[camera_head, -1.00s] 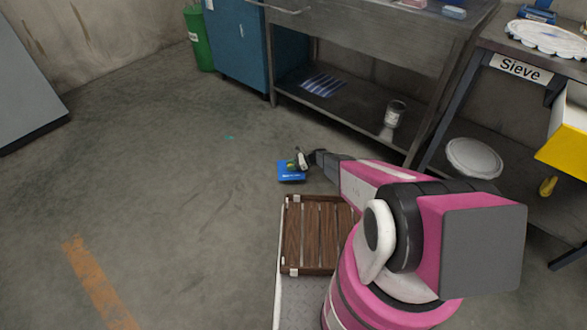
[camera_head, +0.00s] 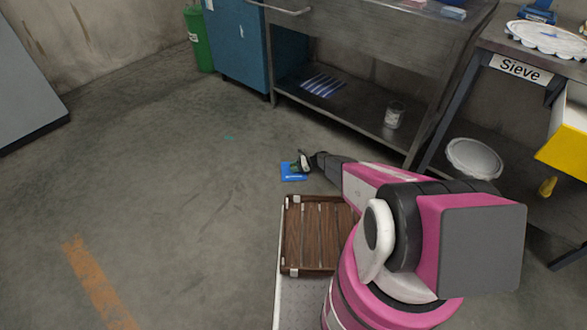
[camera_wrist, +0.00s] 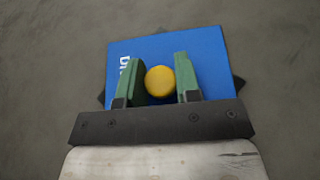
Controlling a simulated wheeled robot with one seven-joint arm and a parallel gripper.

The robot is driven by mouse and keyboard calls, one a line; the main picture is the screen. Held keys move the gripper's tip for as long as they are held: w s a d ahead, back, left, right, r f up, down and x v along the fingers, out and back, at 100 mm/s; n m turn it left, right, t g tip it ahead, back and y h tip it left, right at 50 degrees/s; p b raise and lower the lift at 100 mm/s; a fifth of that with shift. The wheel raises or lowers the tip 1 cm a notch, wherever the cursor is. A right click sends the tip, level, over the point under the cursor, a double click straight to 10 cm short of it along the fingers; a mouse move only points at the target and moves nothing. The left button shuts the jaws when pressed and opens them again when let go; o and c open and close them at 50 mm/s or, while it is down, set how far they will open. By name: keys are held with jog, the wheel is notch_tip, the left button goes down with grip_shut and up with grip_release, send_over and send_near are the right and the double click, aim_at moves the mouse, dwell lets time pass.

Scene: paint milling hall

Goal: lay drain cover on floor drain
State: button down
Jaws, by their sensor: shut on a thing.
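The drain cover (camera_head: 291,173) is a flat blue plate with pale lettering, low over the floor just beyond the wooden crate. It fills the middle of the wrist view (camera_wrist: 212,70), where its round yellow knob (camera_wrist: 160,82) sits between the two green fingers. My gripper (camera_wrist: 160,80) is shut on this knob, above the plate. Dark corners, probably of the floor drain (camera_wrist: 239,86), stick out past the plate's left and right sides, turned relative to it. The plate hides the rest. I cannot tell whether the plate touches the floor.
A slatted wooden crate (camera_head: 322,236) is close in front, beside my arm. A metal bench (camera_head: 345,110) with a lower shelf stands behind, with a blue cabinet (camera_head: 240,45) and green cylinder (camera_head: 199,40) to its left. Open floor lies left.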

jog(key=c, duration=0.8)
grip_release()
jog(key=shift+f, duration=0.1)
jog(key=shift+d+r, duration=0.15)
jog(key=shift+r, duration=0.1)
jog(key=v, duration=1.1)
jog(key=shift+d, duration=0.15)
jog(key=s+d+r+n+h, duration=0.4)
jog(key=s+r, duration=0.7)
jog(key=r, duration=0.5)
jog(key=s+d+r+n+t+h, duration=0.1)
jog(key=s+d+r+n+h, duration=0.3)
jog(key=s+r+n, duration=0.3)
jog(key=s+d+r+n+h, duration=0.4)
jog(key=s+r, duration=1.3)
jog(key=r, duration=0.8)
jog(key=shift+s+d+r+n+t+h, duration=0.1)
jog(key=shift+d+r+n+t+h, duration=0.3)
jog(key=shift+n+h, duration=0.35)
